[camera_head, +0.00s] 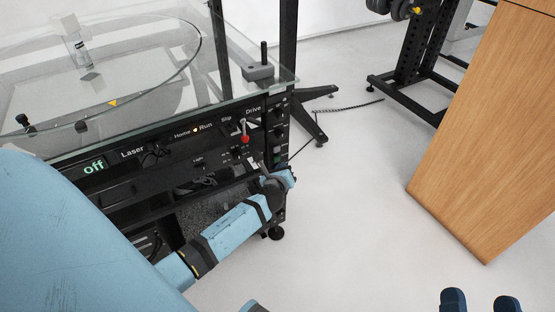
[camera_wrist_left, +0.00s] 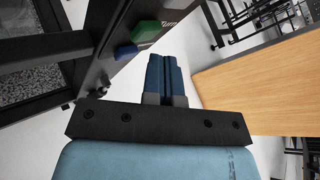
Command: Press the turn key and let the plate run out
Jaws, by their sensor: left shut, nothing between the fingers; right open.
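The round glass plate (camera_head: 165,75) lies at the upper left in the head view, with a small clear bottle (camera_head: 76,45) on it. A green key (camera_wrist_left: 146,31) and a blue key (camera_wrist_left: 125,52) stand out from the panel in the left wrist view; lettering that looks like "Turn" is beside the green one. My left gripper (camera_wrist_left: 165,80) is shut and empty, its blue fingers together to the right of the keys and apart from them. In the head view the left gripper (camera_head: 289,178) is at the panel's right end. My right gripper (camera_head: 480,302) is open and empty at the bottom right.
The black panel (camera_head: 120,177) carries a green "off" display (camera_head: 94,166), a red-tipped lever (camera_head: 245,139) and an orange light by "Run". A grey box with a black stick (camera_head: 260,72) sits on the glass corner. A wooden cabinet (camera_head: 490,130) stands right; floor between is clear.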

